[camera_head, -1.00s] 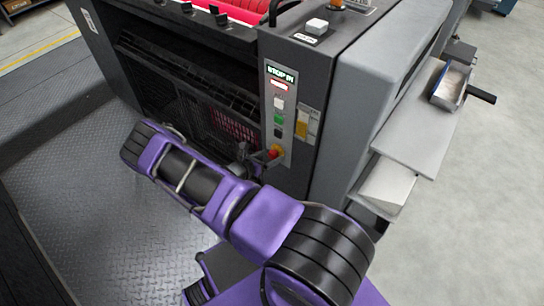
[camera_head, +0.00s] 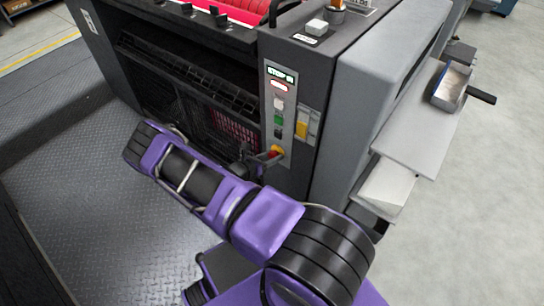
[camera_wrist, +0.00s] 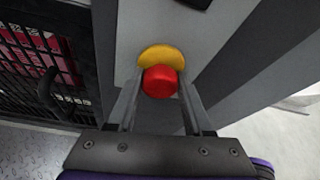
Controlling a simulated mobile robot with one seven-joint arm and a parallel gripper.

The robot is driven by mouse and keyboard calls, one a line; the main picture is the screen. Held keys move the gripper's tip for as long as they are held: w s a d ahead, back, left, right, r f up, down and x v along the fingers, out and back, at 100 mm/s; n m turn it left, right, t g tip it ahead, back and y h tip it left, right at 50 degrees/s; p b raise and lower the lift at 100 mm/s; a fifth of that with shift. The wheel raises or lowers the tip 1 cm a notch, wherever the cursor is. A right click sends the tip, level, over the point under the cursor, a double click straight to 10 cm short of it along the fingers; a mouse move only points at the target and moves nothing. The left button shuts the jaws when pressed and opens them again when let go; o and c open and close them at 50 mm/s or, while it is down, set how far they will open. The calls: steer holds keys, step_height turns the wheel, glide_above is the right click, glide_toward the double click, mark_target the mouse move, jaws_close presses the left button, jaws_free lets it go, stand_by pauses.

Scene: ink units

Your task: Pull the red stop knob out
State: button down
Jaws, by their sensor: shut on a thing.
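The red stop knob (camera_wrist: 161,82) sits in front of a yellow round collar (camera_wrist: 160,55) on the grey control panel in the wrist view. In the head view the red knob (camera_head: 273,154) is small at the panel's lower end, partly hidden by my gripper. My gripper (camera_wrist: 160,76) is shut on the knob, one finger on each side of it. How far the knob stands out from the panel is hard to tell.
A white button (camera_head: 278,104) and a green button (camera_head: 278,120) sit above the knob, with a yellow switch (camera_head: 302,129) to the right. A dark mesh guard (camera_wrist: 45,60) lies left of the panel. A grey side shelf (camera_head: 415,130) juts out at the right.

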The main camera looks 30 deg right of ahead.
steer(key=shift+s+a, duration=0.3)
steer(key=shift+a, duration=0.6)
steer(key=shift+c, duration=1.5)
jaws_free()
steer(key=p+v, duration=0.1)
steer(key=v, duration=1.6)
steer(key=shift+a, duration=0.2)
